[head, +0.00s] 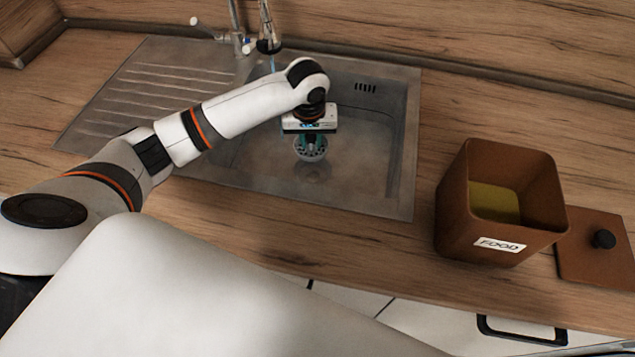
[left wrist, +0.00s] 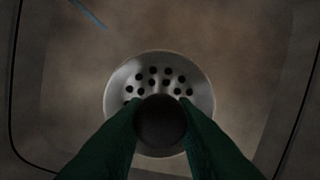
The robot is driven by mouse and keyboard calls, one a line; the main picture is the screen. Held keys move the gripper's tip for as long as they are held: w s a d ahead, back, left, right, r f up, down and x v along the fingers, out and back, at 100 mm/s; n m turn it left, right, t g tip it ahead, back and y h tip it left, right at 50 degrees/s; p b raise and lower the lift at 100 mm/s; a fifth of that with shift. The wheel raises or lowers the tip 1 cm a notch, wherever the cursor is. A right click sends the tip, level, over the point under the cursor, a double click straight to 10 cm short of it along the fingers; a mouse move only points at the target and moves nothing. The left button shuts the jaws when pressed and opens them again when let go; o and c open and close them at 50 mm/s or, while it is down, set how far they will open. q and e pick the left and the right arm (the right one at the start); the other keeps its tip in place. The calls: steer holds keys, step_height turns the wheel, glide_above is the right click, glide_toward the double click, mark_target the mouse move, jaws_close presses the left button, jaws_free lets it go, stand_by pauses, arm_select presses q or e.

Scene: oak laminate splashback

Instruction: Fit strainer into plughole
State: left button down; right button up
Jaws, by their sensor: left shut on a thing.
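The strainer (head: 311,150) is a round, grey metal basket with holes, below my left gripper (head: 307,138) inside the sink basin. In the left wrist view, the strainer (left wrist: 190,87) faces me with its dark round knob (left wrist: 160,122) between the two green fingers. My left gripper is shut on that knob. A dim dark patch lies just under the strainer in the head view. I cannot make out the plughole clearly, as the strainer and murky basin hide it. I cannot tell how far the strainer is above the basin floor. My right gripper is not in view.
The steel sink (head: 398,190) has a ribbed drainboard (head: 165,85) at left. A tap (head: 240,40) stands behind it, with a thin blue stream near the basin. A brown FOOD bin (head: 455,215) and its lid (head: 590,262) sit on the wooden counter at right.

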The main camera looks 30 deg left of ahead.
mark_target(312, 153)
arm_select(q)
steer(key=shift+f, duration=0.25)
steer(key=shift+d+r, duration=0.1)
steer(key=shift+d, duration=0.1)
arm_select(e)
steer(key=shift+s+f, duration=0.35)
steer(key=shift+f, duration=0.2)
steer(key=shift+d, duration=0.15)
